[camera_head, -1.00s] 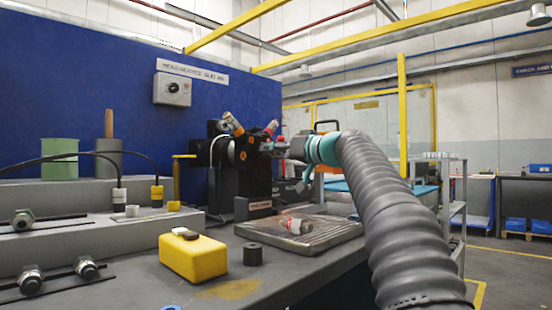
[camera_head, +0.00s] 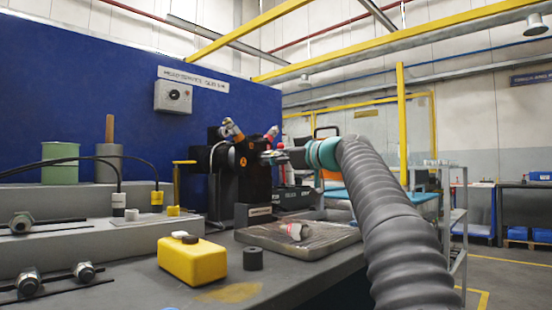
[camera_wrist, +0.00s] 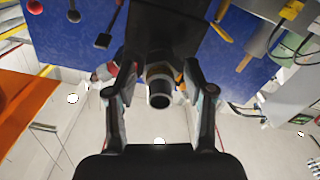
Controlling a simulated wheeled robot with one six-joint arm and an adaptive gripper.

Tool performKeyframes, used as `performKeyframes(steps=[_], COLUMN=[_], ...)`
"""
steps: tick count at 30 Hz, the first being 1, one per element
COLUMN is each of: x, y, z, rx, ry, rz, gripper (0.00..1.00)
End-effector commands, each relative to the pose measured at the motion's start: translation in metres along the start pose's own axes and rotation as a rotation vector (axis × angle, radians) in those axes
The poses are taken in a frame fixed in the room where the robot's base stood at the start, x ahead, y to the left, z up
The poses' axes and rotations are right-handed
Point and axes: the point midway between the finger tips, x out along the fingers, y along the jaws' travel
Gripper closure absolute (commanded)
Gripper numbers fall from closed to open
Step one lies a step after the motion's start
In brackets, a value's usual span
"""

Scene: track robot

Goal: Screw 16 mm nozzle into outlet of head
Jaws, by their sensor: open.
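The dark head (camera_head: 250,165) with orange marks stands on the bench in the head view. In the wrist view its dark block (camera_wrist: 168,28) is at the top. A short round piece with a dark open bore (camera_wrist: 159,88), the nozzle or the outlet end, points toward the wrist camera below the block. My gripper (camera_wrist: 160,68) is open, with one finger on each side of this piece and visible gaps between. In the head view the gripper, small and partly hidden by my wrist, is at the head's right side. I cannot tell how the piece is seated.
A yellow box (camera_head: 193,261) and a dark cylinder (camera_head: 253,259) are nearer. A blue panel (camera_head: 80,95) stands behind. The floor at right is partly clear.

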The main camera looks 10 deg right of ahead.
Motion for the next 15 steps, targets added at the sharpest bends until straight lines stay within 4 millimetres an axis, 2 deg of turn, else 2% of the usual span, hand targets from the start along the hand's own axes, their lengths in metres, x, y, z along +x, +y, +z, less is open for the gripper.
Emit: performKeyframes(steps=[15], x=[0.0], y=[-0.0002], z=[0.0], rx=[-0.586], ry=[0.0], rz=[0.0], gripper=[0.47])
